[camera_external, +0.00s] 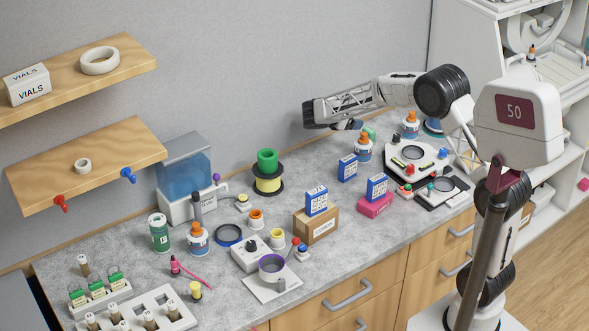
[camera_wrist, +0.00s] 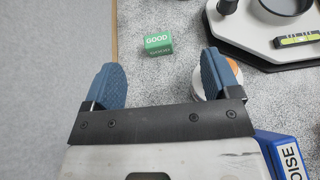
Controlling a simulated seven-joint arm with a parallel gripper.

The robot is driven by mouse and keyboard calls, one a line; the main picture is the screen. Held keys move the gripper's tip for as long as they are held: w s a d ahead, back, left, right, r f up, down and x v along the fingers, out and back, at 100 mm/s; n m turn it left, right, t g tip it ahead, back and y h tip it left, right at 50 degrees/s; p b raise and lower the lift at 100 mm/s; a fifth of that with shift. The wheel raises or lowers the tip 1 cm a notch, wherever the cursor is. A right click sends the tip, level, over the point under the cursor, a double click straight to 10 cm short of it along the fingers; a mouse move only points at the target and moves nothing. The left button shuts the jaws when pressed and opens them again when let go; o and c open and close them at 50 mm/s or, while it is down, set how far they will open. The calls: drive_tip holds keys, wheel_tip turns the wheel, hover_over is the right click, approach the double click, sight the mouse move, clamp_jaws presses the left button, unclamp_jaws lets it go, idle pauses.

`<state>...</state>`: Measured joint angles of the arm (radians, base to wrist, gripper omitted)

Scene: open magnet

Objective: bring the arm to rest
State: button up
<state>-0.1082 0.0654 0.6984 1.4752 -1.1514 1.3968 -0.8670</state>
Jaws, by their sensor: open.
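My gripper (camera_external: 348,125) is at the end of my outstretched arm, above the back of the counter near the wall. In the wrist view, its two blue fingers (camera_wrist: 160,80) are spread wide apart with nothing between them. A green block marked GOOD (camera_wrist: 158,44) lies on the counter beyond the fingertips; it also shows beside the gripper in the external view (camera_external: 369,135). The orange-capped bottle (camera_external: 363,150) stands close by, and the right finger partly hides it in the wrist view. My wrist partly hides the fingers in the external view.
A blue box (camera_external: 347,168) stands near the gripper; its lettered side (camera_wrist: 288,155) shows at the wrist view's lower right. A white board with a round dish (camera_external: 412,155) lies to the right. The counter (camera_external: 317,152) left of the gripper has bare room, with the grey wall behind.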

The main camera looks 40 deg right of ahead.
drive_tip(key=s+r+m+y, duration=0.3)
drive_tip(key=s+r+m, duration=0.15)
drive_tip(key=s, duration=0.85)
drive_tip(key=s+r+m+y, duration=0.4)
drive_tip(key=s+r, duration=0.2)
drive_tip(key=s, duration=0.7)
drive_tip(key=s+a+m+t+y, duration=0.1)
drive_tip(key=s+a+m+y, duration=0.2)
drive_tip(key=s, duration=0.9)
drive_tip(key=s+a+f+m+t+y, duration=0.1)
drive_tip(key=s+a+m+y, duration=0.2)
drive_tip(key=s, duration=1)
drive_tip(key=a+m, duration=0.1)
drive_tip(key=m, duration=0.2)
drive_tip(key=shift+f+t, duration=0.2)
drive_tip(key=shift+t, duration=0.2)
